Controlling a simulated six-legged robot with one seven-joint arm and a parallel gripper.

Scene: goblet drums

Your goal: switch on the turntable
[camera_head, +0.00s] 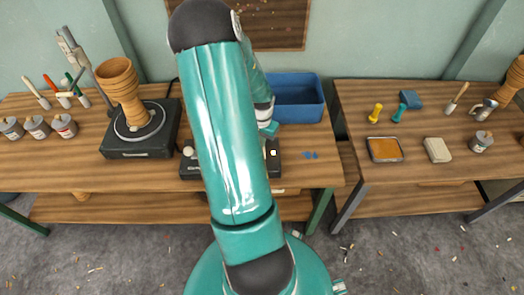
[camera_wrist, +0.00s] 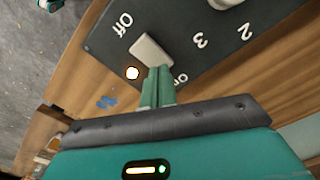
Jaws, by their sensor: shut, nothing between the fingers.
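The turntable (camera_head: 140,142) is a black box with a round platter on the left of the bench, and a wooden goblet drum (camera_head: 121,85) stands tilted on it. A black control box (camera_head: 192,170) sits to its right, partly hidden by my arm. In the wrist view, the box's panel (camera_wrist: 180,18) shows a pale lever switch (camera_wrist: 149,50) between an "Off" label and a partly covered "On" label. A small lamp (camera_wrist: 132,73) beside it looks bright. My gripper (camera_wrist: 158,72) is shut and empty, its fingertips close against the switch's end; contact is unclear.
A pale dial (camera_wrist: 228,3) is beside the numbers. A blue bin (camera_head: 298,98) stands behind the box, and small blue pieces (camera_wrist: 106,102) lie on the bench near it. Tins (camera_head: 38,127) and brushes are far left; a second bench is at right.

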